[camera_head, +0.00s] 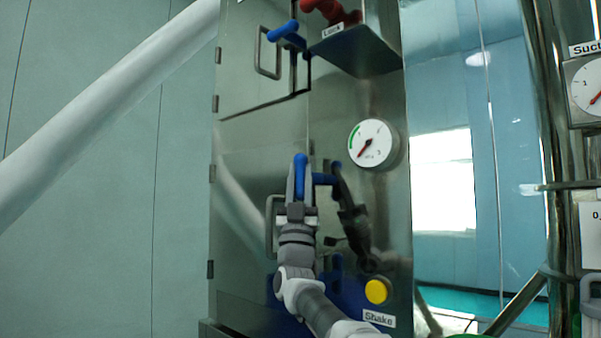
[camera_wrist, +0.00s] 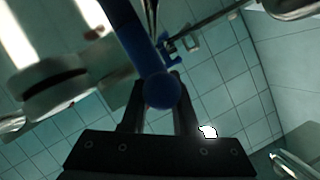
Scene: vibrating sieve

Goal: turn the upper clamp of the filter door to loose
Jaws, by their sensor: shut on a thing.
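A steel cabinet (camera_head: 257,140) carries an upper blue clamp handle (camera_head: 283,31) near its top, at the edge of an upper door panel (camera_head: 240,75). A lower blue clamp handle (camera_head: 301,165) stands roughly upright at the lower door panel. My gripper (camera_head: 298,188) points up and is shut on this lower handle, well below the upper one. In the wrist view, the blue handle (camera_wrist: 142,45) runs down to a rounded end (camera_wrist: 161,91) between my two fingers (camera_wrist: 160,108). The fingers partly hide the handle in the head view.
A red handle (camera_head: 331,11) and a shelf labelled Lock (camera_head: 357,50) are at the upper right. A pressure gauge (camera_head: 372,143) and yellow Shake button (camera_head: 376,291) are right of my arm. A loop handle (camera_head: 268,53) is on the upper door. A white pipe (camera_head: 110,105) slopes across the left.

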